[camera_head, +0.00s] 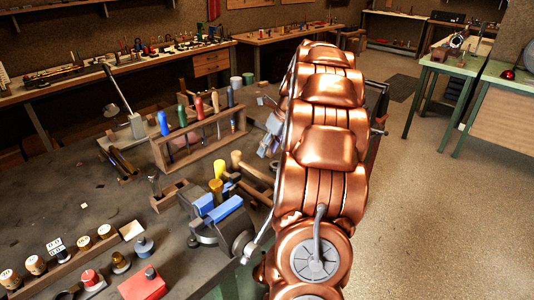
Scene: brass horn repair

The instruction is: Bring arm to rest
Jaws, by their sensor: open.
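My copper-coloured arm links (320,150) rise through the middle of the head view, from the bottom edge to near the top. They stand in front of the right edge of the dark workbench (90,205). My gripper cannot be made out in this view, so its position and whatever is at it are hidden.
A vise (220,222) with blue jaws sits at the bench's edge, close left of my arm. Behind it stand a wooden tool rack (205,138) and a lamp (118,92). Open floor (440,220) lies to the right, before green-legged tables (440,70).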

